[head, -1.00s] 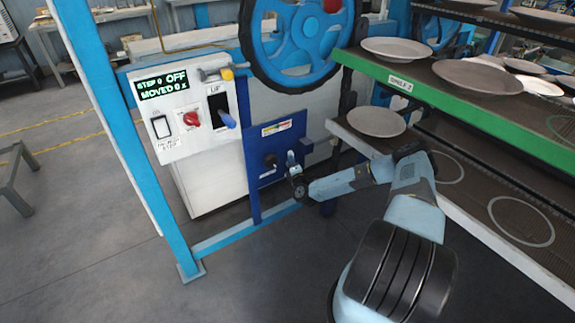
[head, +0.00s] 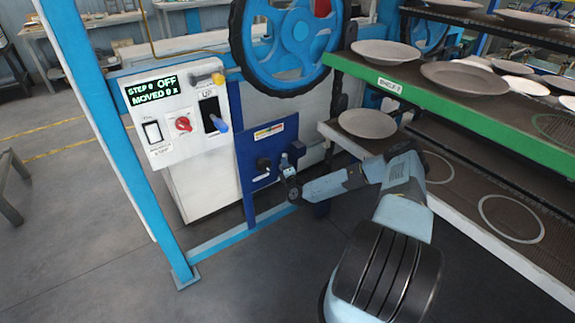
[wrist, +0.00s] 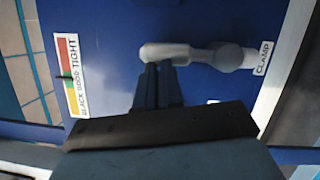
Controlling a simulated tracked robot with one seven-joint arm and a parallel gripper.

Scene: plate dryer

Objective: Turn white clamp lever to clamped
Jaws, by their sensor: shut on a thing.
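The white clamp lever (wrist: 190,53) lies sideways across the blue panel in the wrist view. Its rounded end is at the left and its pivot at the right, beside the CLAMP label (wrist: 263,58). My gripper (wrist: 158,68) is shut on the lever near its left end, with the fingers coming from below. In the head view my gripper (head: 286,160) is at the right part of the blue panel (head: 255,145); the lever is too small to make out there.
A coloured scale (wrist: 68,75) marked TIGHT is left of the lever. A black knob (head: 263,163) is on the panel. The control box (head: 183,120) reads OFF, with a blue wheel (head: 290,40) above the panel. Shelves with plates (head: 367,123) stand close on the right.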

